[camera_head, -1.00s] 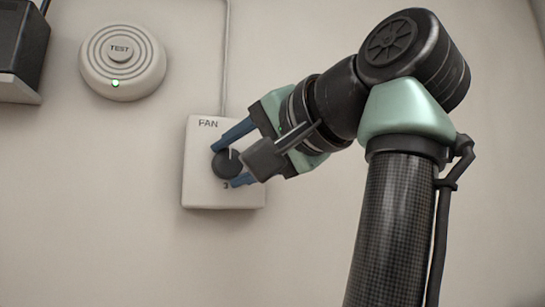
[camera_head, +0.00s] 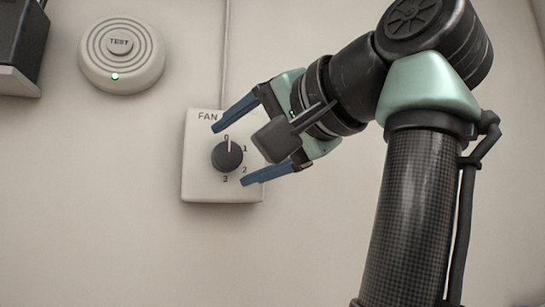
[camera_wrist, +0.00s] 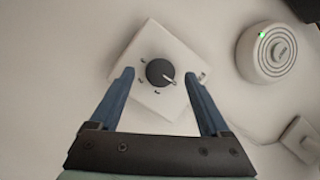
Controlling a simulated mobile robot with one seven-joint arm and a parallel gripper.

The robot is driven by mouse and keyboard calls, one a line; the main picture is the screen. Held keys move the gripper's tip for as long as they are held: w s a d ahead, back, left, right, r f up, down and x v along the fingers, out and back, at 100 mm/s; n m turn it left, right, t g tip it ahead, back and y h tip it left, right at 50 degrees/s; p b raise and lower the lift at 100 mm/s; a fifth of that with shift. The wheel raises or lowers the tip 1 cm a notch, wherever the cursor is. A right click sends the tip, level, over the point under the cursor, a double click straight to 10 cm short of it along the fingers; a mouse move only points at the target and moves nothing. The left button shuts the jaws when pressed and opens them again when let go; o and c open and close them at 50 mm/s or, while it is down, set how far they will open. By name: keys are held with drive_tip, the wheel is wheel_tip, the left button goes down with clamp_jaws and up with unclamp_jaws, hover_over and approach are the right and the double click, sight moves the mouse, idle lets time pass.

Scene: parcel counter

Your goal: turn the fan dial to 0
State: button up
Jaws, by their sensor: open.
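The white fan box (camera_head: 200,180) is on the wall, marked FAN, with the numbers 0, 1, 2 and 3 around a dark round dial (camera_head: 227,157). The dial's white pointer line points up at the 0. My gripper (camera_head: 228,154) is open, with its blue fingers apart and the dial between their lines, standing off from the box and not touching the dial. In the wrist view the dial (camera_wrist: 159,72) sits between and beyond the two open fingertips, and its white line points toward the right edge of the box (camera_wrist: 150,42).
A round TEST detector (camera_head: 122,75) with a green light is on the wall, upper left of the box. A dark device on a pale shelf (camera_head: 14,84) is at the far left. A cable (camera_head: 226,60) runs up from the box. The wall below is clear.

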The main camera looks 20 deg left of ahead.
drive_tip(key=b+v, duration=0.4)
drive_tip(key=v, duration=0.7)
drive_tip(key=shift+s+d, duration=0.1)
drive_tip(key=shift+d, duration=0.05)
